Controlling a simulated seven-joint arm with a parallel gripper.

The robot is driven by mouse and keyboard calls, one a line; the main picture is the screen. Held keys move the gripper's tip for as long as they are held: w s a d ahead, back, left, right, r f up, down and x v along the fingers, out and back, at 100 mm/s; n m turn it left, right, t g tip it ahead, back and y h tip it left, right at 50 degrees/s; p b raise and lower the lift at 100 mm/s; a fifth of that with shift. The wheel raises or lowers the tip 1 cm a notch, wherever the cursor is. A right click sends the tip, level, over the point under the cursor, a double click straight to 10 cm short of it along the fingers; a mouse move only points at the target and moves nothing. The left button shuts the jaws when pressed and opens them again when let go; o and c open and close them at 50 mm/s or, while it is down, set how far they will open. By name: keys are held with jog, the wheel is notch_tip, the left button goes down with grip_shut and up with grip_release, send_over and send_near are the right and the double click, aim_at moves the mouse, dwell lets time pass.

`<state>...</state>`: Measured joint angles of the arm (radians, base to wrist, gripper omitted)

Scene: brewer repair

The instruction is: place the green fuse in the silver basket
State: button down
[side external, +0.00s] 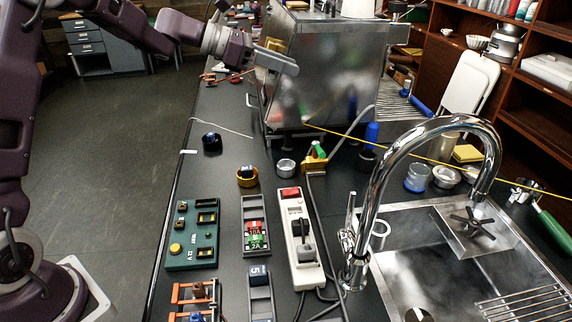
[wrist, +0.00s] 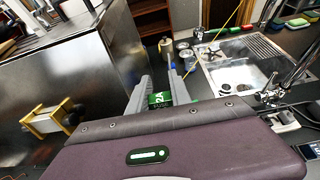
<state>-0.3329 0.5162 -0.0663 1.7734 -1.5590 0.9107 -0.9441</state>
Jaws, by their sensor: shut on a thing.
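My gripper (side external: 280,60) is raised at the back, in front of the steel machine. In the wrist view my gripper (wrist: 162,92) is shut on a green fuse (wrist: 158,98) with white lettering, held between the fingertips. The fuse cannot be made out in the side view. A small round silver basket (side external: 286,168) stands on the dark counter, well below and apart from my gripper. It appears empty.
The steel machine (side external: 325,75) stands close to my gripper. A gold basket (side external: 247,177) holding a dark piece is left of the silver one. A fuse tray (side external: 256,225), white power strip (side external: 300,240), green board (side external: 192,235) and tall faucet (side external: 375,190) stand nearer.

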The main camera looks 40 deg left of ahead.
jog(key=d+f, duration=0.1)
jog(key=f, duration=0.6)
jog(key=d+f, duration=0.1)
jog(key=f, duration=0.7)
jog(key=w+d+f, duration=0.1)
jog(key=f, duration=0.7)
jog(key=shift+w, duration=0.1)
jog(key=shift+f, duration=0.1)
jog(key=c, duration=1.2)
grip_release()
